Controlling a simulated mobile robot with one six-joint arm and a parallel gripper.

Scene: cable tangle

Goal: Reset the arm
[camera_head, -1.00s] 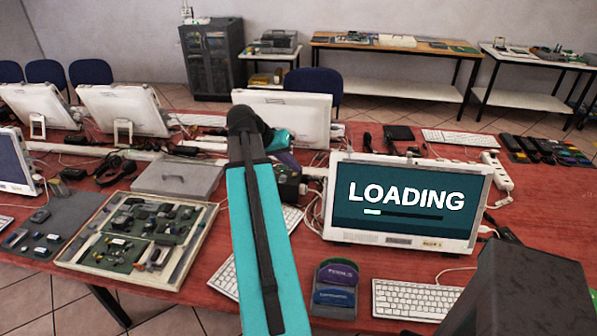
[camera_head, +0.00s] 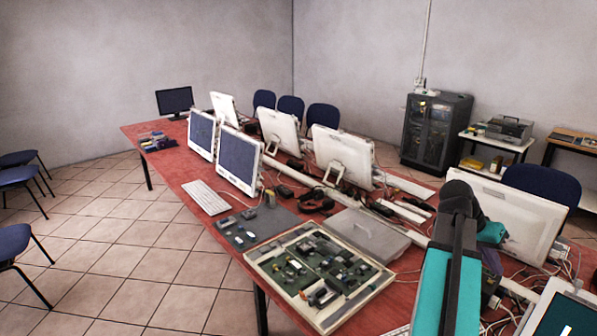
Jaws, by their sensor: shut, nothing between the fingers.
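My arm (camera_head: 446,285) rises from the bottom right of the head view, teal and black, with its dark elbow (camera_head: 459,200) at the top. Beyond the elbow, a teal part of my arm (camera_head: 490,232) folds down behind it. My gripper's fingers do not show; they are hidden behind the arm or out of frame. No task object is seen in my grip.
A long red table (camera_head: 180,170) carries several monitors, cables and a framed board of parts (camera_head: 320,272) left of my arm. A grey lidded box (camera_head: 366,234) lies close beside the arm. The tiled floor (camera_head: 130,235) at left is open, with blue chairs at the edge.

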